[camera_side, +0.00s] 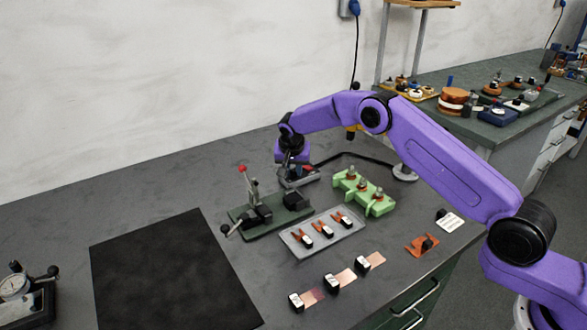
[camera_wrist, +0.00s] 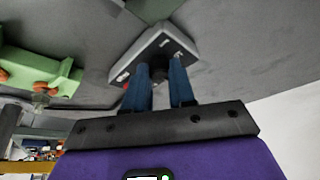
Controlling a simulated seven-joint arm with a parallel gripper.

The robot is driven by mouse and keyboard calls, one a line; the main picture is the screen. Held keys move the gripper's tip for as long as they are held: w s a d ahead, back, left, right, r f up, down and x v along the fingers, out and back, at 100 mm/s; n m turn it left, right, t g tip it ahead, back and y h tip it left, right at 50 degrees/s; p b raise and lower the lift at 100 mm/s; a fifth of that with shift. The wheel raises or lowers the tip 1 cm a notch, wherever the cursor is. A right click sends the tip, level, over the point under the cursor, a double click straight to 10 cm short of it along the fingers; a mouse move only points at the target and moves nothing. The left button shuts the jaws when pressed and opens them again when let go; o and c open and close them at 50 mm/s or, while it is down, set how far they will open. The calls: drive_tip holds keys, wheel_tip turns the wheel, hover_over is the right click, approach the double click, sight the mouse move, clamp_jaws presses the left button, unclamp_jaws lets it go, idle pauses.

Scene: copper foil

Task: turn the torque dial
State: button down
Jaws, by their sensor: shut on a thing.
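A grey box-shaped unit (camera_side: 290,183) stands on the bench below my gripper (camera_side: 298,171). In the wrist view its pale-edged face (camera_wrist: 152,45) carries small white and red marks. A small dark knob, which I take for the torque dial (camera_wrist: 163,75), shows between the two blue fingers of my gripper (camera_wrist: 163,72). The fingers are shut on it, one on each side. In the side view the dial is hidden by the gripper, and its marking or angle cannot be read.
A green holder (camera_side: 377,209) stands right of the unit; it also shows in the wrist view (camera_wrist: 40,72). In front are a dark green clamp fixture (camera_side: 287,216) with a red-tipped lever and a pale tray (camera_side: 297,251) of clips. A black mat (camera_side: 165,275) lies left.

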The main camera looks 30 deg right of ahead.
idle(0.3)
drive_tip(key=c, duration=0.9)
unclamp_jaws()
drive_tip(key=shift+c, duration=0.2)
drive_tip(key=v, duration=1.7)
drive_tip(key=shift+r, duration=0.2)
drive_tip(key=shift+a, duration=0.1)
